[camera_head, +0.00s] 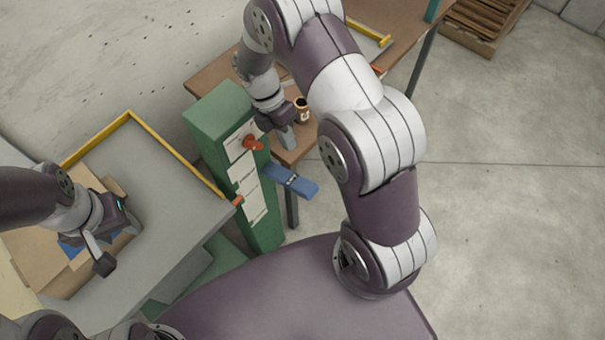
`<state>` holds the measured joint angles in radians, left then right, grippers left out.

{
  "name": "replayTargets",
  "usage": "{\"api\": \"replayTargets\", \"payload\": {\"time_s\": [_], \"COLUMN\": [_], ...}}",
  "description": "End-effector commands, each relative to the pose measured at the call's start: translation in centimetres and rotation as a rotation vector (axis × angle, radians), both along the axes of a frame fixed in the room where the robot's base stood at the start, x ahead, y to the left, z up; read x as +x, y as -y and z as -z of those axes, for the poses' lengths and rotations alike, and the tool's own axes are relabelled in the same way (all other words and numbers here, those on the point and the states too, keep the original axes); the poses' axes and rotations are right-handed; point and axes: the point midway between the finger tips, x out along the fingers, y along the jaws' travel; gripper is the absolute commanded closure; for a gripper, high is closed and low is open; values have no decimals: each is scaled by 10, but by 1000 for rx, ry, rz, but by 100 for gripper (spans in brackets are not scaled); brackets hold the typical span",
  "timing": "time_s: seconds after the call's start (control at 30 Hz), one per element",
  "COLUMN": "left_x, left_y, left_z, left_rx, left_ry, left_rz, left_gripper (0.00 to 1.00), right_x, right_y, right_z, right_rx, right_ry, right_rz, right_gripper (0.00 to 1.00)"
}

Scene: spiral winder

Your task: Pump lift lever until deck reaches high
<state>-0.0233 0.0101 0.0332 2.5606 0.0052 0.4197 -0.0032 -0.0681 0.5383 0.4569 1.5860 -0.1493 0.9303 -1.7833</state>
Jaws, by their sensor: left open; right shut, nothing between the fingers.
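A green column (209,116) stands in the middle with white label plates on its front. A blue bar (291,181), which looks like the lever, sticks out from its right side. A red knob (252,142) and an orange-red piece (238,201) show on its front. The grey deck (165,185) with yellow edging lies left of the column. My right gripper (287,138) is shut and empty, beside the column's upper right, above and apart from the blue bar. My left gripper (116,243) is open over the deck's left side, near a cardboard box (62,272).
A brown table (215,72) stands behind the column, with a small dark jar (302,110) near its edge. A wooden pallet (484,22) lies at the far right. The concrete floor (510,180) on the right is clear.

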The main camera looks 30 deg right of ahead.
Motion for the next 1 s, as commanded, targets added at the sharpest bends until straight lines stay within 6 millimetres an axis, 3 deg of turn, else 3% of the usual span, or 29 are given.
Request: {"api": "replayTargets", "payload": {"time_s": [0.17, 0.5, 0.7, 1.0], "left_x": [0, 0, 0, 0], "left_y": [0, 0, 0, 0], "left_z": [-8, -28, -39, -41], "left_rx": [0, 0, 0, 0], "left_ry": [0, 0, 0, 0], "left_rz": [0, 0, 0, 0], "left_gripper": [53, 53, 53, 53], "right_x": [-8, -34, -44, -48], "right_y": [3, 14, 18, 20], "right_z": [16, 84, 114, 130], "right_rx": [-1, 0, -1, 0], "right_ry": [-6, -6, -4, -1], "right_rz": [-1, 0, 0, 0], "right_gripper": [100, 100, 100, 100]}}
